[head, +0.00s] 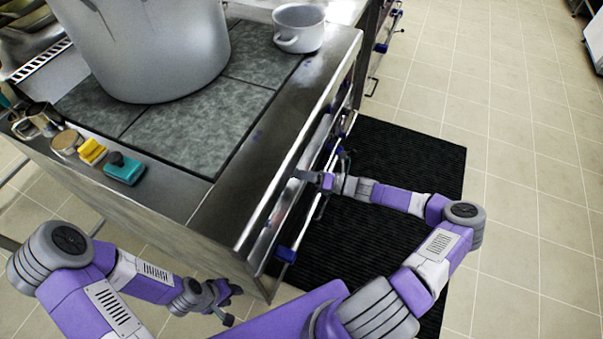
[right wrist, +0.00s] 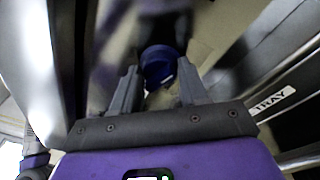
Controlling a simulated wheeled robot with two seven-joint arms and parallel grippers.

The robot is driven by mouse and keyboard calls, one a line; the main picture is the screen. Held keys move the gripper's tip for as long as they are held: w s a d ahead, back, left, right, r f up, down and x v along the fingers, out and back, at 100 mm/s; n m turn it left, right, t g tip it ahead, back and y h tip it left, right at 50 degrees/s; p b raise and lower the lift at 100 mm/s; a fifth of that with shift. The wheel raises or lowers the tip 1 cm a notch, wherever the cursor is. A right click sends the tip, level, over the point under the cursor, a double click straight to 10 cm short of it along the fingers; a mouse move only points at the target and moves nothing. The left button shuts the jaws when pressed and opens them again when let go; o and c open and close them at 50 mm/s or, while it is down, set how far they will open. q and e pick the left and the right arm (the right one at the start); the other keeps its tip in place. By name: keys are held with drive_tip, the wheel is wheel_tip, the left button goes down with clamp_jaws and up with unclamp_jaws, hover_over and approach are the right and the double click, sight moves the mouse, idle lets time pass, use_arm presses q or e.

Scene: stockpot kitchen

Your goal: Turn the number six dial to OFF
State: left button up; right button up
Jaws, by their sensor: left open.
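Blue dials sit along the stove's front: one at the near end (head: 285,254), and one farther along (head: 381,47). No dial numbers are legible, so I cannot tell which is number six. My right gripper (head: 312,177) is at the stove front, partly hidden by its edge. In the right wrist view its two fingers (right wrist: 157,82) are apart, with a round dark blue dial (right wrist: 158,65) showing between their tips. Whether they touch it is unclear, and its pointer is not readable. My left gripper (head: 228,302) is open and empty, low beside the stove's near side.
A large stockpot (head: 150,45) stands on the stove top, with a small white pot (head: 299,28) behind right. A yellow sponge (head: 92,151) and teal item (head: 125,168) lie on the near ledge. A front rail (head: 270,200) runs by the dials. A black mat (head: 410,150) covers the floor.

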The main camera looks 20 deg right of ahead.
drive_tip(key=c, duration=0.4)
drive_tip(key=shift+s+a+r+n+t+h+p, duration=0.15)
drive_tip(key=shift+n+h+p, duration=0.35)
drive_tip(key=shift+n+p, duration=2.35)
drive_tip(key=shift+n+t+h+p, duration=0.4)
drive_tip(key=shift+n+p, duration=1.3)
drive_tip(key=shift+n, duration=2.1)
drive_tip(key=shift+s+a+r+n+t+h+p, duration=0.1)
drive_tip(key=shift+n+h+p, duration=0.5)
drive_tip(key=shift+n+p, duration=2.25)
drive_tip(key=shift+n+b, duration=0.55)
drive_tip(key=shift+n, duration=0.15)
drive_tip(key=o, duration=1.1)
drive_tip(key=shift+f, duration=0.1)
drive_tip(key=shift+c, duration=0.2)
